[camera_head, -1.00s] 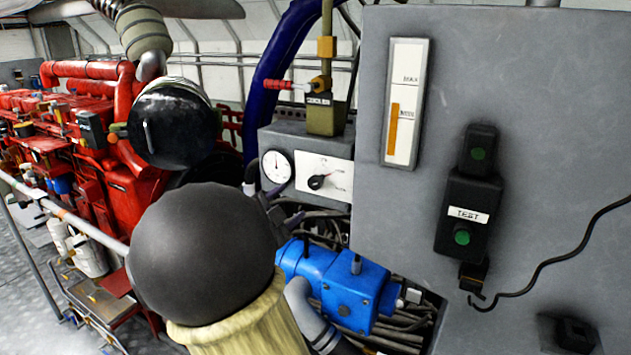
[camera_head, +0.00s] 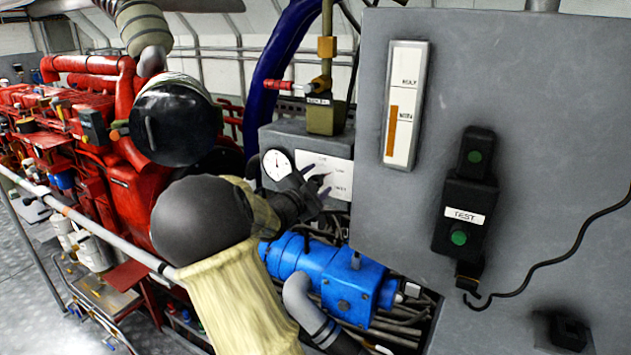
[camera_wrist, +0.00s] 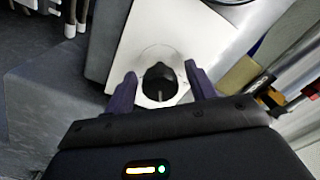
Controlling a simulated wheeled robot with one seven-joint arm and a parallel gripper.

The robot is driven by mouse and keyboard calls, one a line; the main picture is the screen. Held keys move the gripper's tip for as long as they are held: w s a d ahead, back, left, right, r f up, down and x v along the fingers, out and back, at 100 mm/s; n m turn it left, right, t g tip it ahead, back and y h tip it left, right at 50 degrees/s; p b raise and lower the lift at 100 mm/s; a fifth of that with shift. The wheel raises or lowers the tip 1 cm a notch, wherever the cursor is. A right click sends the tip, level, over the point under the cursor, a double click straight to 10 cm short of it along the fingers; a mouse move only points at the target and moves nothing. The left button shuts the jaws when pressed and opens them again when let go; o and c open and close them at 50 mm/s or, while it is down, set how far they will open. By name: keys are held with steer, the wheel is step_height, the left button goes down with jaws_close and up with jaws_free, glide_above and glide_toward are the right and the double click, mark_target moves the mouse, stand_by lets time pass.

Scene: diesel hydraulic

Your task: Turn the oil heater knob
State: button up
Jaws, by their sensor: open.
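The oil heater knob (camera_wrist: 160,82) is a black rotary knob on a white plate (camera_wrist: 145,35). In the wrist view it sits between the two purple fingers of my open gripper (camera_wrist: 162,90), with gaps visible on both sides. In the head view my gripper (camera_head: 318,188) is in front of the white plate (camera_head: 333,168) on the grey box. There the knob is mostly hidden by the gripper. I cannot tell how far the fingertips are from the plate.
A round gauge (camera_head: 277,165) is left of the plate. A blue motor (camera_head: 335,280) and dark hoses lie below. A large grey panel (camera_head: 510,80) with a black TEST switch box (camera_head: 466,205) stands close on the right. A red engine (camera_head: 130,200) and railing are on the left.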

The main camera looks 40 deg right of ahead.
steer(key=c, duration=1)
steer(key=shift+n+p, duration=0.4)
steer(key=n+p, duration=0.3)
steer(key=n, duration=0.2)
steer(key=shift+w+a+r+p, duration=0.1)
steer(key=shift+r+p, duration=0.05)
steer(key=shift+p, duration=0.25)
steer(key=n+p, duration=0.2)
steer(key=n, duration=0.2)
steer(key=shift+f+n+p, duration=0.2)
steer(key=shift+n+p, duration=0.65)
steer(key=shift+n, duration=0.25)
